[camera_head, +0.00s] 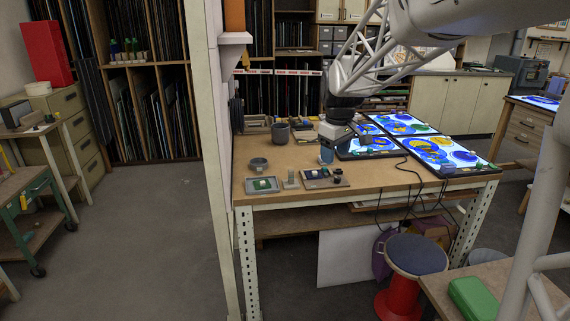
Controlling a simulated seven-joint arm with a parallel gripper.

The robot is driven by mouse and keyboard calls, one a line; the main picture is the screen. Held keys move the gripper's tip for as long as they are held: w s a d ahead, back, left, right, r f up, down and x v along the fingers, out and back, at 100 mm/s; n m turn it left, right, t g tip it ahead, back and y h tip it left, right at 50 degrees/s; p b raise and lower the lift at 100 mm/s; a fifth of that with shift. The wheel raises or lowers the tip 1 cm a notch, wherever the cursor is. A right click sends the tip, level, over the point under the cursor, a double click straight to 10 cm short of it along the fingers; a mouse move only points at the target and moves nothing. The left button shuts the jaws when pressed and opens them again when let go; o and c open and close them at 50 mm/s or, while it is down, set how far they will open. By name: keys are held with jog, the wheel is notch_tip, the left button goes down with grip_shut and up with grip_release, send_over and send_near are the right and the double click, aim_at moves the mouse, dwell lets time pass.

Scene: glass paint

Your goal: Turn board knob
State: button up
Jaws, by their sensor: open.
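A small board (312,185) lies near the front edge of the wooden workbench (400,181). It carries a dark blue patch and a small dark upright piece (338,175) at its right end, which looks like a knob; its exact shape is too small to tell. My gripper (336,141) is over the middle of the bench, behind and above the board and apart from it. Its jaws are open, though the fingers are small and hard to make out. A small blue object (327,154) shows just below it; I cannot tell whether they touch.
Left of the board are a small upright block (291,179), a tray (250,187) with a green-and-white piece, and a grey bowl (258,163). A dark grey pot (280,133) stands behind. Bright blue-and-yellow panels (447,157) fill the bench's right side, with cables over the front edge.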

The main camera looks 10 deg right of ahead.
jog(key=w+d+f+n, duration=0.2)
jog(key=w+d+f, duration=0.1)
jog(key=w, duration=0.6)
jog(key=w+d+f+n, duration=0.1)
jog(key=w+d+f, duration=0.25)
jog(key=w, duration=0.55)
jog(key=n+g, duration=0.1)
jog(key=n, duration=0.3)
send_over(338, 177)
jog(key=f, duration=1.3)
jog(key=shift+s+a+f, duration=0.25)
jog(key=shift+s+a, duration=0.05)
jog(key=shift+w+d+f, duration=0.2)
jog(key=shift+w+f, duration=0.1)
jog(key=shift+f, duration=0.05)
jog(key=shift+f, duration=3.9)
jog(key=c, duration=0.9)
